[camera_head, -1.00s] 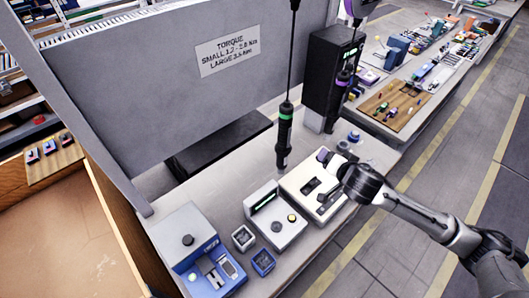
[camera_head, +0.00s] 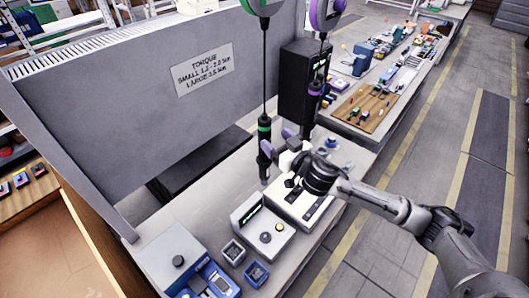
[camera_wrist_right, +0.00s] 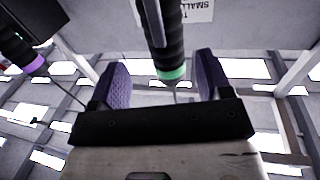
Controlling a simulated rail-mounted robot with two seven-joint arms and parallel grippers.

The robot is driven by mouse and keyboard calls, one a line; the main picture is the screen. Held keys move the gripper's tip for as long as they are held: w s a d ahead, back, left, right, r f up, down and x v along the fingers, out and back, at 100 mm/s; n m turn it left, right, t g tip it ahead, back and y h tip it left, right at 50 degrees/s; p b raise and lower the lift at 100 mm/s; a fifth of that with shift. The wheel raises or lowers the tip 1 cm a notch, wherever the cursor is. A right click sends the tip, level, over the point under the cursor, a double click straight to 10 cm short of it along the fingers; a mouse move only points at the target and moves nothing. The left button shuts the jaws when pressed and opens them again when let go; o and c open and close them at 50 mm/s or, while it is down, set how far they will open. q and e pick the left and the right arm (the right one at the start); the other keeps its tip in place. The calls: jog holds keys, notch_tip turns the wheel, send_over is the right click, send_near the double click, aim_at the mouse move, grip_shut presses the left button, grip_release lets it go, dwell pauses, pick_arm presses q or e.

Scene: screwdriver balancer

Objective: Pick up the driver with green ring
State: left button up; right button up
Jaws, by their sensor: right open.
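The driver with the green ring (camera_head: 264,148) hangs upright on a cable above the bench; its black body also shows in the wrist view (camera_wrist_right: 163,30). My right gripper (camera_head: 277,143) is open right at this driver, with purple finger pads. In the wrist view the driver stands in the gap between the two fingers (camera_wrist_right: 162,66), with visible space on both sides. Its green ring is near the gripper's palm in that picture. My left gripper is not in view.
A second driver with a purple ring (camera_head: 314,92) hangs to the right, by a black box (camera_head: 296,80). Below are a white device with a green display (camera_head: 262,222), small bins (camera_head: 256,273) and a blue device (camera_head: 188,268). A grey panel (camera_head: 130,95) stands behind.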

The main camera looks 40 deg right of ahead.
aim_at(262, 130)
jog(key=shift+w, duration=0.85)
jog(key=shift+w+a+r+p, duration=0.15)
jog(key=shift+w+p, duration=0.3)
jog(key=shift+w, duration=0.7)
jog(key=shift+w+a+r+p, duration=0.1)
jog(key=shift+w+p, duration=0.3)
jog(key=shift+w, duration=0.75)
jog(key=shift+w+f, duration=0.15)
jog(key=shift+w, duration=0.2)
jog(key=c, duration=0.8)
grip_shut()
